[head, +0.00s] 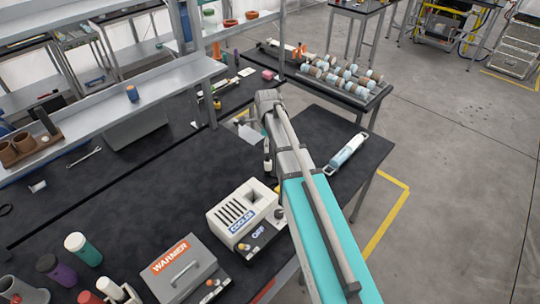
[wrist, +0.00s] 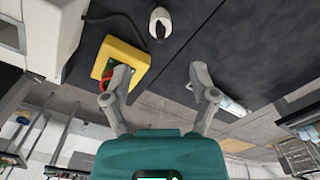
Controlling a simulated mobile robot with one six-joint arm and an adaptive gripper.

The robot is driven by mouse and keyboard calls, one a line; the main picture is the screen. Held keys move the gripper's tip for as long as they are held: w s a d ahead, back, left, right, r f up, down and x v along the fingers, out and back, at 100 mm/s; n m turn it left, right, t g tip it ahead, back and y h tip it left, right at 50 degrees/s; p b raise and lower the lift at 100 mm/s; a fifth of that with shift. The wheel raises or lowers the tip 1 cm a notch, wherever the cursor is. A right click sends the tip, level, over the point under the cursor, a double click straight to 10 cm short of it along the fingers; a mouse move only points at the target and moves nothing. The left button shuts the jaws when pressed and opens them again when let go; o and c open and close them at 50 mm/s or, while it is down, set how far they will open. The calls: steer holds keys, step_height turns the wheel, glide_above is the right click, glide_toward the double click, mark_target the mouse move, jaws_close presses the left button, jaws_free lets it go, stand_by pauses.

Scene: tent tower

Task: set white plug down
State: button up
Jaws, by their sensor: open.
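A white plug (wrist: 160,22) shows at the top middle of the wrist view, against the black tabletop (wrist: 185,55). A dark cord runs beside it. My gripper (wrist: 160,86) is open, with its two fingers apart and nothing between them. The plug is beyond the fingertips and apart from them. A yellow box (wrist: 136,54) with a red and green part is behind the left finger. In the head view my arm hides most of the gripper area, and I cannot make out the plug.
A white cooler box (head: 243,213) and a grey warmer box (head: 182,270) stand on the near bench. A light-blue cylinder with end handles (head: 347,152) lies right of my arm. A rack of several cylinders (head: 343,78) stands behind. The dark bench left of my arm has free room.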

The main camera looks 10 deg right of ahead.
steer(key=s+n, duration=2)
steer(key=n, duration=0.2)
steer(key=shift+a, duration=0.35)
steer(key=shift+f, duration=0.1)
steer(key=shift+f+b, duration=1.1)
steer(key=shift+b, duration=0.1)
